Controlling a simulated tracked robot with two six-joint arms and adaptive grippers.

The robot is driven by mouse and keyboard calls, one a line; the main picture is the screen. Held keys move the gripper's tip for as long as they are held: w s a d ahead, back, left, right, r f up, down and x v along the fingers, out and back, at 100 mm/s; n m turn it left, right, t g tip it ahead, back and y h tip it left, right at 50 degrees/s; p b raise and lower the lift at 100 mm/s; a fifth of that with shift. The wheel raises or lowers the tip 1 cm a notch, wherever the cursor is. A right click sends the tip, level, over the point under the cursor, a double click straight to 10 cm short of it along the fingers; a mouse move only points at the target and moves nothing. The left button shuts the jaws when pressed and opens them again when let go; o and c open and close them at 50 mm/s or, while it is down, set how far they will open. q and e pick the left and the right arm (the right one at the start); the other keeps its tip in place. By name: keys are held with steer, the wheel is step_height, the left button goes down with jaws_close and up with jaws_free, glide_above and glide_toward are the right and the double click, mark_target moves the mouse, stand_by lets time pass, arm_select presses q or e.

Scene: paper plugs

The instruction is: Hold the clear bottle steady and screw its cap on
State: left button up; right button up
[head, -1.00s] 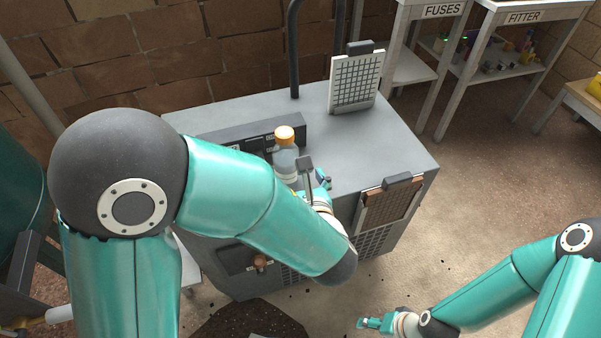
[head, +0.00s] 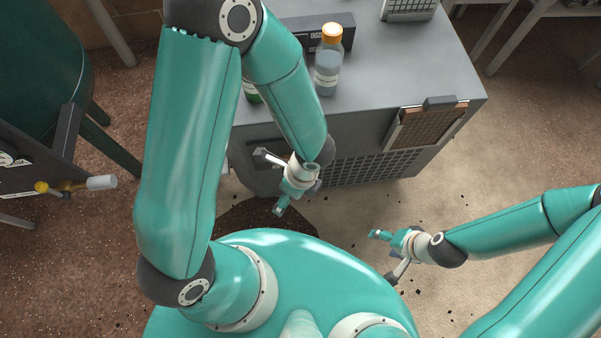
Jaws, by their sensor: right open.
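The clear bottle (head: 327,75) stands upright on the grey cabinet top near its front edge, with a pale label on its side. The orange cap (head: 332,33) sits on the bottle's mouth; I cannot tell how tight it is. My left gripper (head: 269,181) hangs in front of the cabinet, below and left of the bottle and apart from it. Its fingers are spread and nothing shows between them. My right gripper (head: 386,256) is open and empty, low over the floor in front of the cabinet, well away from the bottle.
The grey cabinet (head: 420,65) has free top surface right of the bottle. A dark box (head: 347,30) stands behind the bottle. A green item (head: 251,93) is partly hidden behind my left arm. A brown grille panel (head: 427,125) is on the cabinet's front right.

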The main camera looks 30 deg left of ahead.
arm_select(q)
steer(key=s+d+f+n+h, duration=0.2)
steer(key=d+f+n+h, duration=0.35)
steer(key=n, duration=0.65)
steer(key=w+a+f+n, duration=0.1)
steer(key=n, duration=0.2)
steer(key=w+a+f+n+t, duration=0.1)
steer(key=n, duration=0.2)
steer(key=w+a+f+n+t, duration=0.1)
steer(key=n, duration=0.1)
steer(key=shift+w+a+f+n+h, duration=0.15)
steer(key=shift+w+f+n+h, duration=0.1)
steer(key=shift+n+h, duration=0.15)
